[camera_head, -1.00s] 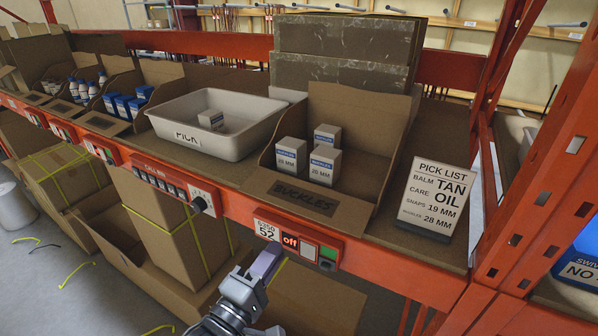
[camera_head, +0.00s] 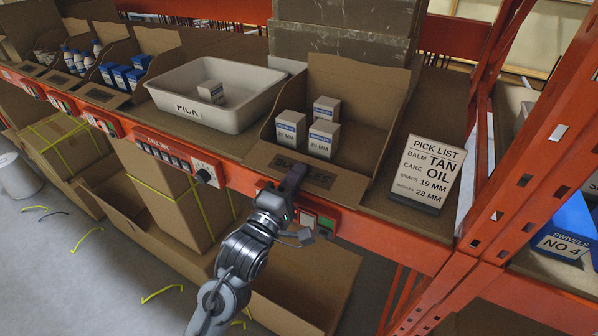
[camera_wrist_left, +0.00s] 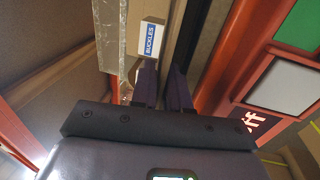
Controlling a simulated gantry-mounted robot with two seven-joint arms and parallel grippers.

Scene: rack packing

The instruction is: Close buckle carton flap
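The open buckle carton (camera_head: 370,120) stands on the shelf in the head view, with its front flap (camera_head: 336,187) folded down towards the rail. The flap's dark BUCKLES label is partly covered by my left gripper (camera_head: 293,180), whose fingers reach up over it from in front. Three small white-and-blue boxes (camera_head: 323,138) stand inside; one box (camera_wrist_left: 150,40) shows in the left wrist view. There the two dark left fingers (camera_wrist_left: 163,88) are a narrow gap apart, with tan cardboard beyond. I cannot tell whether they touch or grip the flap. My right gripper is not in view.
A white PICK tray (camera_head: 232,115) with one small box (camera_head: 211,91) stands left of the carton. The pick list sign (camera_head: 428,172) stands to its right. The orange rail (camera_head: 400,240) with its button panel runs under the flap, and an orange upright (camera_head: 545,130) rises at right.

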